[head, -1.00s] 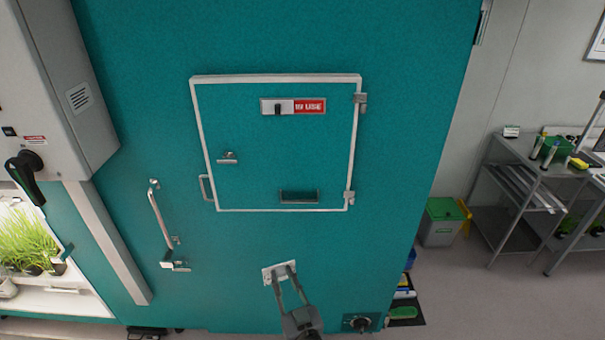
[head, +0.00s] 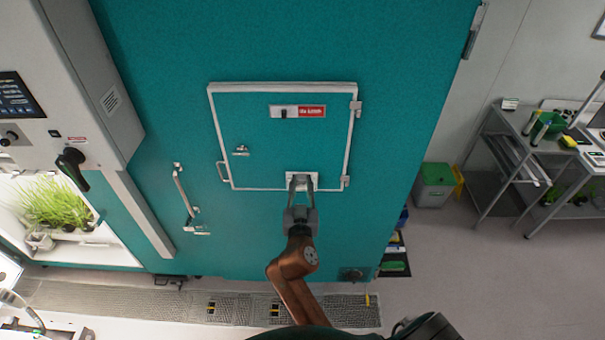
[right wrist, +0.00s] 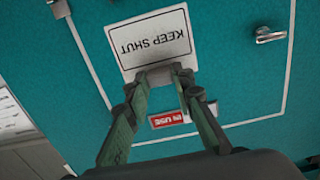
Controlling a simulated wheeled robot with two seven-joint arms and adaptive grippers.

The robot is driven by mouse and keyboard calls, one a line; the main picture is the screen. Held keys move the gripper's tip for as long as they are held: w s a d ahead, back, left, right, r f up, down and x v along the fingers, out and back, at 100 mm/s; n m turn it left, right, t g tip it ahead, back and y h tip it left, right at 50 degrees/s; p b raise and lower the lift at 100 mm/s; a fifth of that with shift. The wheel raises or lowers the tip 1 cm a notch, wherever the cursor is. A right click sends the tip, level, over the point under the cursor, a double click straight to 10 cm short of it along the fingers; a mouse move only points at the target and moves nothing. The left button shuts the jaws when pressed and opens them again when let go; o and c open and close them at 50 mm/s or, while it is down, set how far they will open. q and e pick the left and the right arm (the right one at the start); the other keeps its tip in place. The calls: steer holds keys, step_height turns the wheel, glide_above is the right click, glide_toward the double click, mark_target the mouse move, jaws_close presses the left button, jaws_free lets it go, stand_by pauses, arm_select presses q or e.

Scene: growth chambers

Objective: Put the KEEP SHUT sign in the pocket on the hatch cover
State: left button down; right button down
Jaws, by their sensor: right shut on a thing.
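The white KEEP SHUT sign (head: 302,175) is in front of the lower part of the teal hatch cover (head: 260,150). My right gripper (head: 301,182) is shut on its edge. In the right wrist view the sign (right wrist: 155,42) shows its lettering upside down, and the fingertips (right wrist: 162,73) hold the edge at the top of the lettering. The pocket is hidden behind the sign and fingers, so I cannot tell whether the sign touches it or is inside it. My left gripper is not in view.
The hatch has a red IN USE slider (head: 298,111), a latch (head: 241,151) and hinges on its right. A long door handle (head: 183,195) is to the left. A green-lidded bin (head: 436,183) and grey trolley stand at right, apart from the hatch.

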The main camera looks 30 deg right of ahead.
steer(key=shift+f+b+x, duration=0.35)
steer(key=shift+x, duration=1.5)
steer(key=shift+f+b+x, duration=0.35)
steer(key=shift+b+x, duration=0.05)
steer(key=shift+x, duration=1.45)
steer(key=shift+f+b+x, duration=0.35)
steer(key=shift+x, duration=1.5)
steer(key=shift+h+b, duration=0.3)
steer(key=shift+b, duration=0.65)
steer(key=shift+s+f+b, duration=0.15)
steer(key=shift+f+b, duration=0.1)
steer(key=shift+b, duration=0.3)
steer(key=shift+f, duration=0.25)
steer(key=shift+f+b, duration=0.25)
steer(key=shift+b, duration=0.35)
